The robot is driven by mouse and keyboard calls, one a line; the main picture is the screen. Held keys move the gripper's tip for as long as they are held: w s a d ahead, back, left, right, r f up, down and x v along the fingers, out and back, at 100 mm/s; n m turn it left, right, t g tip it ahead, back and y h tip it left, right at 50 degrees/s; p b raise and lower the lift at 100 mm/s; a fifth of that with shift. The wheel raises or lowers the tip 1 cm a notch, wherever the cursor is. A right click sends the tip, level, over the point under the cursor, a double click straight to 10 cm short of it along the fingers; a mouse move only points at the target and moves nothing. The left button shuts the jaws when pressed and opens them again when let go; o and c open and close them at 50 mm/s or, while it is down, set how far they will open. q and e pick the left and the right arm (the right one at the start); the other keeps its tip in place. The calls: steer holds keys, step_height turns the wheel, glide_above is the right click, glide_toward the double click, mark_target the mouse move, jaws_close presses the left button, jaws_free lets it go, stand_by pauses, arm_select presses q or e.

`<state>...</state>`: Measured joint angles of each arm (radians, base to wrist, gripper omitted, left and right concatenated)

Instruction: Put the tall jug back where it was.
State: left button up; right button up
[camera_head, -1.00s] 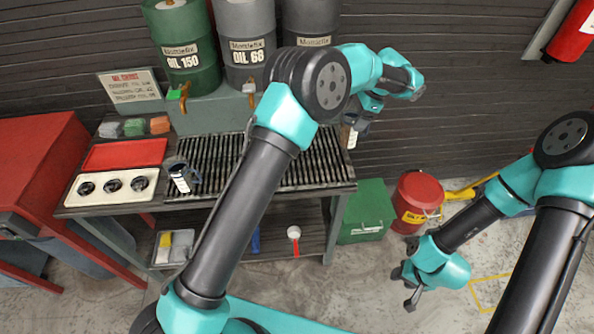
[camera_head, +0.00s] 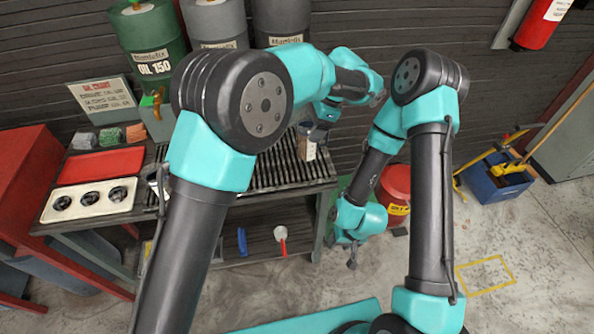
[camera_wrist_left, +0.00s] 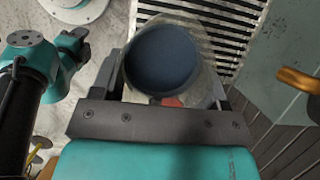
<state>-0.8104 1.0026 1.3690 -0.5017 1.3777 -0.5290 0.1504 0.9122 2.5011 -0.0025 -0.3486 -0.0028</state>
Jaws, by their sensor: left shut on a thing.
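My left gripper (camera_head: 316,126) is shut on a clear jug (camera_head: 308,149) with a pale label. The jug is at the right end of the slatted bench top (camera_head: 268,165); I cannot tell whether it touches the slats. In the left wrist view the jug's round, dark blue inside (camera_wrist_left: 162,58) shows between the two fingers, with slats beyond it. A second vessel (camera_head: 154,180) stands at the left of the slats, mostly hidden behind my left arm. My right gripper (camera_head: 344,250) is open and empty, low in front of the bench's right end.
A cream tray with black round parts (camera_head: 90,198) and a red tray (camera_head: 100,165) lie at the bench's left. Oil drums (camera_head: 150,40) stand behind. A red can (camera_head: 397,190) and a blue bin (camera_head: 498,180) are on the floor at the right.

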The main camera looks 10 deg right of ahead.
mark_target(312, 147)
arm_select(q)
steer(key=shift+f, duration=1.35)
steer(key=shift+f, duration=2.65)
steer(key=shift+f, duration=0.1)
steer(key=o, duration=1.3)
steer(key=shift+o, duration=0.2)
